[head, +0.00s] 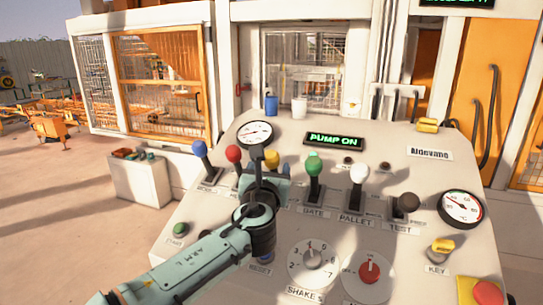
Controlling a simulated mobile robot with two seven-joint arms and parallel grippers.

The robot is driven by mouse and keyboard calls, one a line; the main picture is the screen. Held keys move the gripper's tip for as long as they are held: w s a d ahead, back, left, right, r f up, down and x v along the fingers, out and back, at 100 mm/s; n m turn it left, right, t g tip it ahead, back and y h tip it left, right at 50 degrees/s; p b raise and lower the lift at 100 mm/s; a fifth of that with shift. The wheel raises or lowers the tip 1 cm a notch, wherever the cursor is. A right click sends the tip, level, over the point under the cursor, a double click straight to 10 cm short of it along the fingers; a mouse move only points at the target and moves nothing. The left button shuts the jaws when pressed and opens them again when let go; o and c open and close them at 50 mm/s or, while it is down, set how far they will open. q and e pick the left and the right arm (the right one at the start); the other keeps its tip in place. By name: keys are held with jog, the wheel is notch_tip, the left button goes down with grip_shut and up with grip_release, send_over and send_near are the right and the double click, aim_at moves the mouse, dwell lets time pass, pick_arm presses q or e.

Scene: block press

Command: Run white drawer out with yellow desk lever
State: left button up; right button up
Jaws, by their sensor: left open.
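The yellow desk lever shows its round yellow knob (272,157) in the row of levers on the slanted desk. My left gripper (266,178) is open right at this lever and hides its shaft and label. One dark finger stands at the left of the knob; I cannot tell whether the fingers touch the lever. My right gripper is not in view. I cannot make out a white drawer behind the desk.
A blue lever (199,149) and a red lever (233,154) stand left of the yellow one. Green (314,163), white (359,174) and dark brown (408,202) levers stand right. A lit display (335,140) reads "PUMP ON". Dials and buttons fill the desk's front.

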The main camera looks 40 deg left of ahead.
aim_at(270, 162)
pick_arm(q)
jog(key=p+x, duration=0.1)
jog(key=x, duration=0.5)
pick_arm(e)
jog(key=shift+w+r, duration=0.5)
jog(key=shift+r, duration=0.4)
